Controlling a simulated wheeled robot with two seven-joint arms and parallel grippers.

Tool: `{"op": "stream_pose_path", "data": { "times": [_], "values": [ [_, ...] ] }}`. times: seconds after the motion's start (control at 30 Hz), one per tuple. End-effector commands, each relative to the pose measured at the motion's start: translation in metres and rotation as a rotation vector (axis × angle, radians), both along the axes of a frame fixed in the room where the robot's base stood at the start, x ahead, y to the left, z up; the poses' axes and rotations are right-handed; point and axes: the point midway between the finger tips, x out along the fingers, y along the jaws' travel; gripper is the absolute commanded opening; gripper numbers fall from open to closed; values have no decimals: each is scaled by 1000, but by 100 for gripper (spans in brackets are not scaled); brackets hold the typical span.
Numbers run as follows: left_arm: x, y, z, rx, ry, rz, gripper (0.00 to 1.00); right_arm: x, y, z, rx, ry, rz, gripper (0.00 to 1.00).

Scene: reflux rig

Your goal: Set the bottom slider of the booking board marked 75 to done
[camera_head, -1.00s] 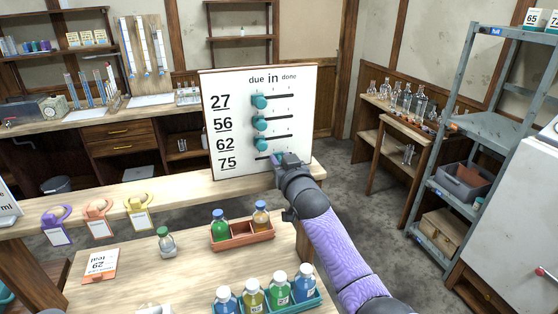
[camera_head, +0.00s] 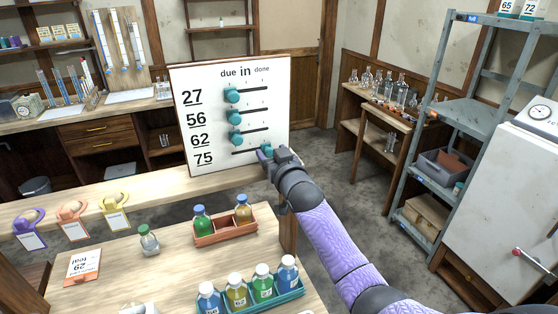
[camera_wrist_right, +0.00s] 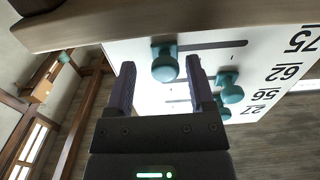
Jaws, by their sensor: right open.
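The booking board (camera_head: 205,150) is a white upright panel on the counter, with rows 27, 56, 62 and 75 and columns due, in and done. The bottom slider (camera_head: 265,149), a teal knob in the row marked 75, sits at the right end of its slot, under done. In the right wrist view this knob (camera_wrist_right: 165,66) lies between the open fingertips of my right gripper (camera_wrist_right: 160,80), near the far end of its slot from the number. My right gripper (camera_head: 270,153) partly covers the knob in the head view. The left gripper is out of view.
The other teal sliders, such as the one for 62 (camera_head: 235,138), sit at the left, under due. An orange tray (camera_head: 226,234) and a teal tray (camera_head: 258,302) with bottles stand on the front table. A grey shelf (camera_head: 473,112) stands at right.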

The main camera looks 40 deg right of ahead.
Motion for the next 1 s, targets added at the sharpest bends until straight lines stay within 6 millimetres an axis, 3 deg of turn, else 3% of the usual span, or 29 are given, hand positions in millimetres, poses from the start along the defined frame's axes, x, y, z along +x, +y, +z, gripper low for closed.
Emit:
{"op": "stream_pose_path", "data": {
  "times": [0.4, 0.9, 1.0],
  "values": [
    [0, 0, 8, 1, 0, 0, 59, -79, 19, 0, -1, 2, -2, 69],
    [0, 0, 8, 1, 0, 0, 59, -86, 20, 0, -1, 2, -2, 69],
    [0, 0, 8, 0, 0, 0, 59, -94, 33, -18, 2, 86, 12, 69]
  ]
}}
